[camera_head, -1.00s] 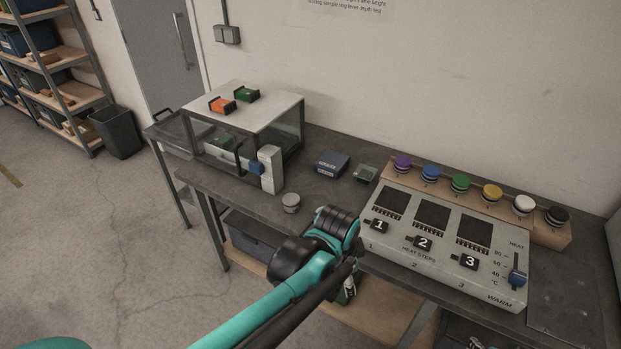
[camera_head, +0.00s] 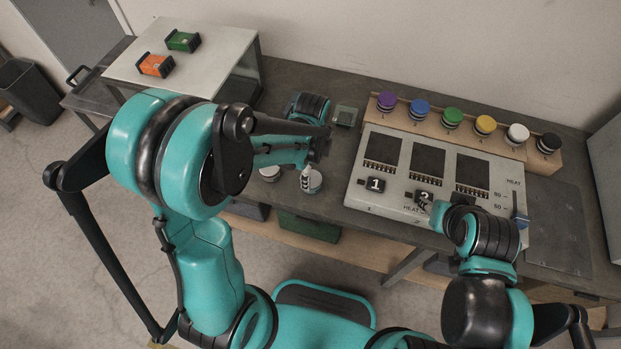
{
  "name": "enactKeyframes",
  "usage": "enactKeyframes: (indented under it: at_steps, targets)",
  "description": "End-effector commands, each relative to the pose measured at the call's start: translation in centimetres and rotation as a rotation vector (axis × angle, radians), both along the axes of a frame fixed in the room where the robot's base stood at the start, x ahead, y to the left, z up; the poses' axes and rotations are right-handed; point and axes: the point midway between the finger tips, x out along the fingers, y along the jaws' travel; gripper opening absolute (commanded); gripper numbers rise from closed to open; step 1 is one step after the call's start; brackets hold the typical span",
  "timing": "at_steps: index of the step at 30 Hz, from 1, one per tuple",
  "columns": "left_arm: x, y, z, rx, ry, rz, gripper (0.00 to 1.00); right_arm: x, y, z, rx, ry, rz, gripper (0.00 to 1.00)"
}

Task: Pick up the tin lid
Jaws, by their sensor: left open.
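Two small round pale things show near the bench's front edge, below my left forearm: one at the left (camera_head: 270,174) and one at the right (camera_head: 315,183). I cannot tell for sure which is the tin lid. My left gripper (camera_head: 305,179) is open, with a pale fingertip showing over the left side of the right-hand round thing; the rest of it is largely hidden by my arm. I cannot tell whether it touches. My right gripper (camera_head: 424,201) is partly seen at the panel's key 2, and its jaws are too small to read.
The heat-step panel (camera_head: 365,205) stands at right, with a row of coloured knobs (camera_head: 452,117) behind it. A glass-sided case (camera_head: 225,40) with orange and green blocks on top is at left. A small grey-green dish (camera_head: 345,116) lies behind my arm.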

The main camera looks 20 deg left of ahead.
Motion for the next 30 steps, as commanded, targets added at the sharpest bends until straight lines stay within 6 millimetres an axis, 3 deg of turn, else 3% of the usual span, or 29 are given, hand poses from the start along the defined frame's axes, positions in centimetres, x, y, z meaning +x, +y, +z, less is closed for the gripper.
enactKeyframes:
  at_steps: [6, 14, 19, 30]
  targets:
    - [0.4, 0.2, -3.6, 0.0, -0.001, 0.001, 0.77, 0.0, 0.0, -1.8, 0.0, 0.0, 0.0, 0.4]
    - [0.4, 0.2, -3.8, 0.0, -0.001, 0.001, 0.77, 0.0, 0.0, -1.7, 0.0, 0.0, 0.0, 0.4]
    - [0.4, 0.2, -3.8, 0.0, -0.001, 0.001, 0.32, 0.0, 0.0, -1.7, 0.0, 0.0, 0.0, 0.4]
    - [0.4, 0.2, -3.6, 0.0, -0.001, 0.001, 0.32, 0.0, 0.0, -1.7, 0.0, 0.0, 0.0, 0.4]
